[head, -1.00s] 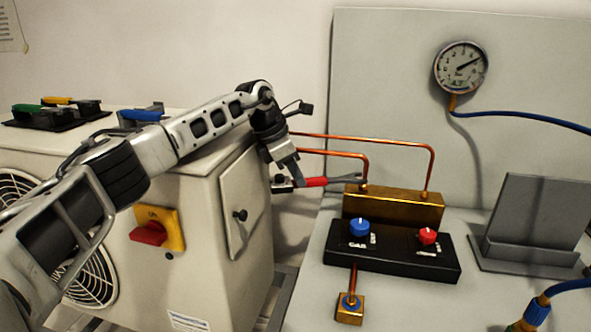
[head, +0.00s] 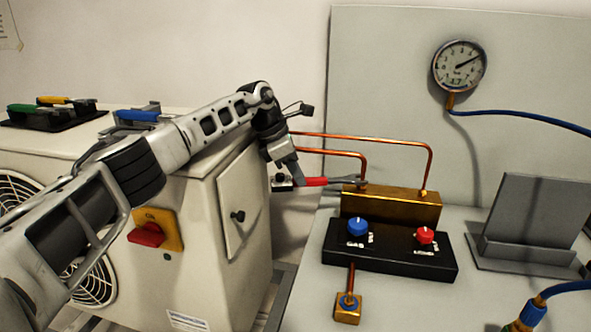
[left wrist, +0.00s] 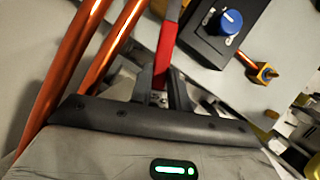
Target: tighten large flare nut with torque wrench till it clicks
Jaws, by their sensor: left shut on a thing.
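My left gripper (head: 289,174) is shut on the red handle of the torque wrench (head: 316,182). The handle also shows between the fingers in the left wrist view (left wrist: 164,66). The wrench lies nearly level, and its grey head (head: 347,180) reaches right to the foot of the left copper pipe, at the top of the brass block (head: 390,206). The flare nut there is too small and covered to make out, so I cannot tell how the head sits on it. My right gripper is not in view.
Two copper pipes (head: 431,160) run close beside the wrench. A black valve base with a blue knob (head: 357,228) and a red knob (head: 425,236) stands in front. A gauge (head: 460,66) hangs on the panel. A grey stand (head: 530,222) is at right, a beige unit (head: 200,230) at left.

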